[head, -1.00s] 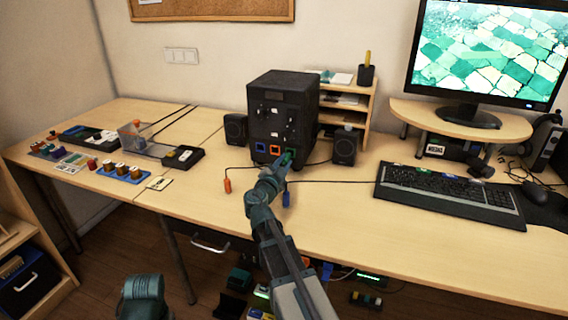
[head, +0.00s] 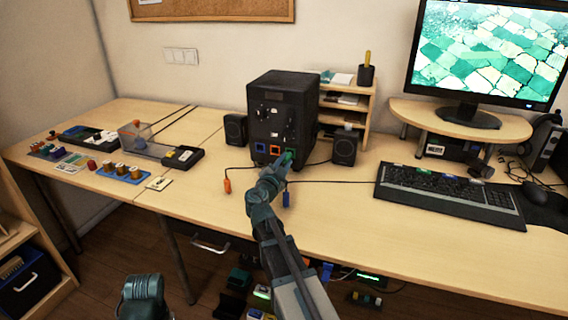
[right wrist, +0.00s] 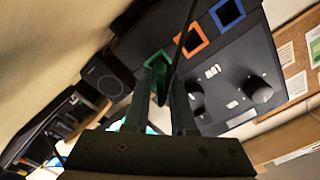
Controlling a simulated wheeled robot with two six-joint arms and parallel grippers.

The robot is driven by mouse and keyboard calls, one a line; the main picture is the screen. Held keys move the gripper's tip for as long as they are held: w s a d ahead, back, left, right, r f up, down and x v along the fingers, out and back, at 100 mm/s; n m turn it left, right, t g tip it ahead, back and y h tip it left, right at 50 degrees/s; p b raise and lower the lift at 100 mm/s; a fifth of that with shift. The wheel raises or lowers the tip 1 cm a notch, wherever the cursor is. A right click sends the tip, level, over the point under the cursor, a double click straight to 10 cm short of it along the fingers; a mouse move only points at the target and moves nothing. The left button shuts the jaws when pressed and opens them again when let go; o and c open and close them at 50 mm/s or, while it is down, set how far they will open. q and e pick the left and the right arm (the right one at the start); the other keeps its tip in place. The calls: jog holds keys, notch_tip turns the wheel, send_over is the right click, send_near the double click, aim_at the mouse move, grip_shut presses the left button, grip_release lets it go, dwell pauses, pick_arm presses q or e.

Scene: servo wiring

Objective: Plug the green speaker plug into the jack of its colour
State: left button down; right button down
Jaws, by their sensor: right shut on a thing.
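The black speaker box (head: 283,105) stands on the desk with a blue jack (head: 260,148), an orange jack (head: 275,150) and a green jack (head: 290,154) low on its front. In the right wrist view the green-framed jack (right wrist: 157,61) is just beyond my fingertips. My right gripper (head: 283,164) is shut on the green plug (right wrist: 161,92), whose dark cable crosses between the fingers. The plug points at the green jack; I cannot tell whether its tip is inside.
Small speakers (head: 235,128) (head: 344,147) flank the box. Trays and coloured spools (head: 121,168) are at the left. The desk before the box is mostly clear.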

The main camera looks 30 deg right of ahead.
jog(key=shift+x, duration=1.25)
jog(key=c, duration=0.7)
grip_release()
jog(key=shift+o, duration=0.2)
jog(key=v, duration=1.3)
jog(key=shift+s+a, duration=0.25)
jog(key=shift+a, duration=0.1)
